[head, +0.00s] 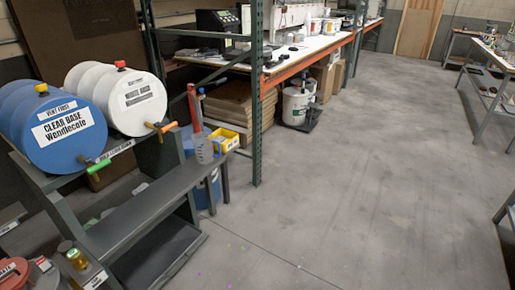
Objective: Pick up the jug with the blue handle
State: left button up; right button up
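A translucent grey jug (204,149) stands near the far end of the dark shelf (150,203) in front of the drums, left of the picture's middle. A bluish handle seems to show on its right side, though it is small here. A yellow box is close behind it on the right. Neither of my grippers is in view, and nothing of mine touches the jug.
A blue drum (60,128) and a white drum (118,98) lie on the rack above the shelf, with taps toward the aisle. A green post (257,110) stands right of the jug. A workbench (300,50) runs behind. The grey floor (350,200) is open.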

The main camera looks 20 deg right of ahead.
aim_at(208, 149)
jog(key=z, duration=0.35)
jog(key=i+j+z, duration=0.15)
jog(key=i, duration=0.25)
jog(key=i+j+z, duration=0.15)
jog(key=i+j, duration=0.15)
jog(key=i, duration=0.15)
jog(key=i+j+z, duration=0.1)
jog(key=i+j, duration=0.15)
jog(key=i, duration=0.15)
